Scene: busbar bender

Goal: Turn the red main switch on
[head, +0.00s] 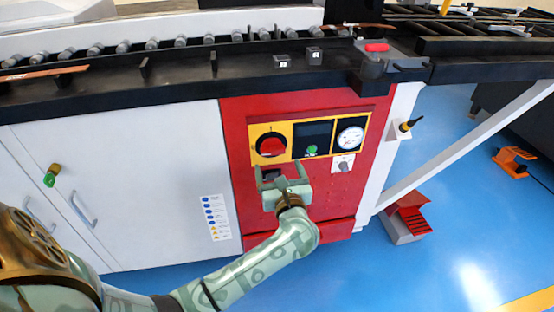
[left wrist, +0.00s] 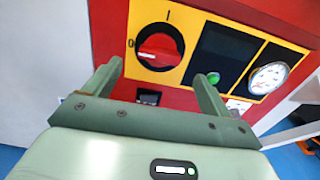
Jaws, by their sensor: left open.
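The red main switch (head: 271,146) is a round red knob on a yellow plate at the upper left of the red panel. It also shows in the left wrist view (left wrist: 159,49), with marks "I" above and "0" to its left. Its handle ridge looks roughly level, in line with the "0". My left gripper (head: 281,179) is in front of the panel, below the switch. In the left wrist view its two fingers (left wrist: 154,82) stand wide apart with nothing between them. The fingers look apart from the knob. My right gripper is not in view.
Right of the switch are a dark display with a green button (head: 311,150) and a round gauge (head: 349,138). A small grey knob (head: 344,166) sits below the gauge. The black machine bed (head: 180,68) overhangs the panel. A red foot pedal (head: 411,214) stands on the floor.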

